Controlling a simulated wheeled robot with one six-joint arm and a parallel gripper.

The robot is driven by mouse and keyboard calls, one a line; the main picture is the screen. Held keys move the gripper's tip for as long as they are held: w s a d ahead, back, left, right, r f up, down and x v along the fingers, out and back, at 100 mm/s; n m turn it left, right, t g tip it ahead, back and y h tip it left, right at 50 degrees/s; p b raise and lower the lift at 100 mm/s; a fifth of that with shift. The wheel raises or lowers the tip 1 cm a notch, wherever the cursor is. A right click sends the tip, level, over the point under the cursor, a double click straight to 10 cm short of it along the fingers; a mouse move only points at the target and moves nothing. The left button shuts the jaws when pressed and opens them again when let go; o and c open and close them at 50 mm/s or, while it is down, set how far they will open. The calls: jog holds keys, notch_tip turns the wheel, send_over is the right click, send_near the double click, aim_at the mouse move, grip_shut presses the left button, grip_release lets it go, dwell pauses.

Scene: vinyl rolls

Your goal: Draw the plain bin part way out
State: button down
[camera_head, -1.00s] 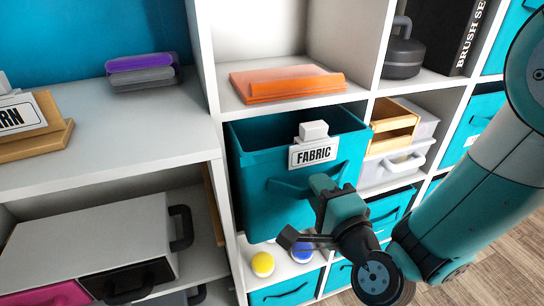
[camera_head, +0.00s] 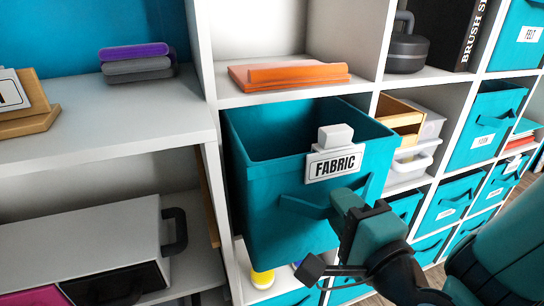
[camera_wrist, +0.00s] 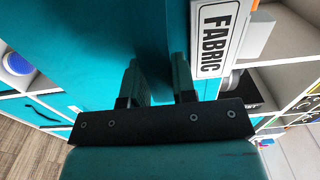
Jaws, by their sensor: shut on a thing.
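A teal fabric bin (camera_head: 270,190) sticks part way out of its shelf cubby. It is open at the top and looks empty where I see inside. A white clip with a FABRIC label (camera_head: 335,163) hangs on its front rim. My gripper (camera_head: 333,206) is at the bin's front, below the label, shut on the teal strap handle (camera_head: 300,207). In the wrist view the two fingers (camera_wrist: 158,78) close around the handle against the bin's teal front (camera_wrist: 100,50), with the FABRIC label (camera_wrist: 213,38) beside them. The fingertips are partly hidden in the head view.
An orange folded cloth (camera_head: 290,76) lies in the cubby above. A yellow-lidded item (camera_head: 262,279) stands in the cubby below. A wooden tray and white containers (camera_head: 415,158) sit to the right. A grey shelf top (camera_head: 120,120) is at left. Free space lies before the bin.

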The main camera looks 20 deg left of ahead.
jog(key=shift+d, duration=0.1)
jog(key=c, duration=0.8)
grip_release()
jog(key=shift+c, duration=0.2)
jog(key=shift+s, duration=0.1)
